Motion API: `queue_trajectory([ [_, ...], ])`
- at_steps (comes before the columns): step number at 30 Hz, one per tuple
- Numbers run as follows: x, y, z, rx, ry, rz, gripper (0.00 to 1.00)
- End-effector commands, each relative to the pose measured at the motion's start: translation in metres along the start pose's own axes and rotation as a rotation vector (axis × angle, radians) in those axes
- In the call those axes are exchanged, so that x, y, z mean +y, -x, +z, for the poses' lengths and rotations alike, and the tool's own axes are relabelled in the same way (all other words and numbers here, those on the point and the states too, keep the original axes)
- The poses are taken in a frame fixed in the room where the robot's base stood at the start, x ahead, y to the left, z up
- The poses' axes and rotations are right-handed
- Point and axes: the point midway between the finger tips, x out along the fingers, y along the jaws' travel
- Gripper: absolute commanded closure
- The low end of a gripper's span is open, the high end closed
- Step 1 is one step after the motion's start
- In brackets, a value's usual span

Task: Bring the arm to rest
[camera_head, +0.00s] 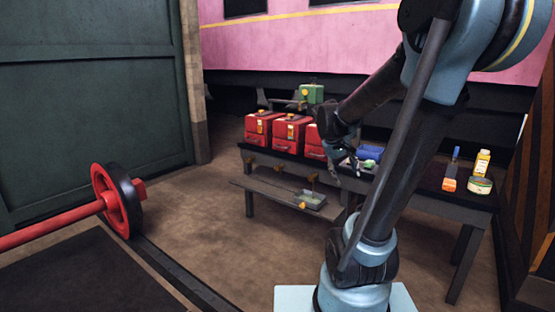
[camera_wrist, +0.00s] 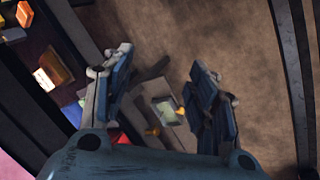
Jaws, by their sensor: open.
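My gripper (camera_head: 345,163) hangs above the workbench (camera_head: 426,188), in front of the rightmost red box in the body camera view. In the wrist view my gripper (camera_wrist: 163,78) has its two fingers spread apart with nothing between them. Below the gap, a small tray (camera_wrist: 165,110) on the lower shelf shows between the fingers. My arm reaches from the right down towards the bench. Part of the gripper is dark and hard to make out in the body camera view.
Red boxes (camera_head: 291,133) stand in a row on the bench, with a green box (camera_head: 312,93) behind. A blue item (camera_head: 369,153), a yellow bottle (camera_head: 481,164) and a round tin (camera_head: 480,186) are further right. A red wheel and axle (camera_head: 112,200) stands left. Open floor lies between.

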Motion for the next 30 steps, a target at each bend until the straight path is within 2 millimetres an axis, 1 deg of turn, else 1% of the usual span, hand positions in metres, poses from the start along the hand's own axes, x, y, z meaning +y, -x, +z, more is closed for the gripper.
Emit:
queue_trajectory([
  [1, -0.004, 0.001, 0.015, -0.001, -0.010, -0.020, 0.47],
  [6, -0.020, 0.002, 0.058, -0.004, -0.044, -0.094, 0.47],
  [11, -0.038, 0.000, 0.096, -0.006, -0.075, -0.162, 0.47],
  [18, -0.070, -0.007, 0.148, -0.005, -0.124, -0.266, 0.47],
  [21, -0.083, -0.012, 0.167, -0.004, -0.144, -0.306, 0.47],
  [24, -0.095, -0.016, 0.182, -0.003, -0.160, -0.340, 0.47],
  [27, -0.104, -0.019, 0.191, -0.002, -0.172, -0.365, 0.47],
  [30, -0.109, -0.020, 0.197, -0.001, -0.179, -0.380, 0.47],
])
